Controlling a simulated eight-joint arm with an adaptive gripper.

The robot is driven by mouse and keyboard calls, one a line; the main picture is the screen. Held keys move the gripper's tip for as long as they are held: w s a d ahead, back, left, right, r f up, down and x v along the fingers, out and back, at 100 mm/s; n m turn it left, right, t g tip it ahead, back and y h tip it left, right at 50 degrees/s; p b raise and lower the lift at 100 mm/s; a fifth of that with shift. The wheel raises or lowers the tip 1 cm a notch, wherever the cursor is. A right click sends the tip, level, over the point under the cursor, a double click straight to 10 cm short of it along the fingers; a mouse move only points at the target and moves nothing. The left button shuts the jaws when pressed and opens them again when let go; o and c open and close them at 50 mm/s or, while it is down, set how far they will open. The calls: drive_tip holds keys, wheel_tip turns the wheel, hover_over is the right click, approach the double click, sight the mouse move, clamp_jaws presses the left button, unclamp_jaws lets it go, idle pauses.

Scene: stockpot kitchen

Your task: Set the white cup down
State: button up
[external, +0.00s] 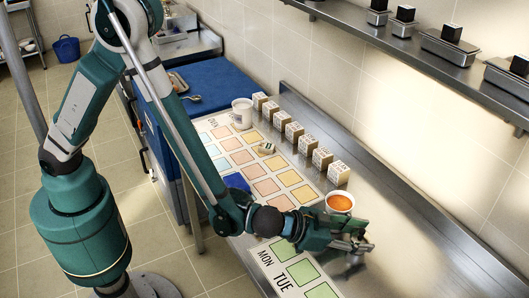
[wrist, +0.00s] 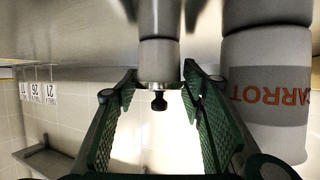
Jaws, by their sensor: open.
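A white cup (external: 340,201) with orange contents stands on the steel counter beside my gripper. In the wrist view a white container (wrist: 265,100) lettered CARROT, upside down in the picture, stands just right of the fingers. Another white cup (external: 242,112) stands at the far end of the mat. My gripper (external: 352,240) is low over the counter; its green fingers are spread in the wrist view (wrist: 160,85). A grey stepped cylinder with a dark knob (wrist: 158,60) shows between or beyond the fingers; I cannot tell whether they touch it.
A mat (external: 293,249) with coloured squares and the words MON and TUE lies along the counter. Several small labelled boxes (external: 294,131) stand in a row beside it. A wall shelf (external: 400,40) holds metal containers. The steel counter (external: 420,262) is clear at lower right.

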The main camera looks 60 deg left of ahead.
drive_tip(key=v, duration=1.2)
drive_tip(key=shift+p, duration=0.35)
drive_tip(key=shift+r, duration=0.1)
drive_tip(key=shift+r, duration=0.15)
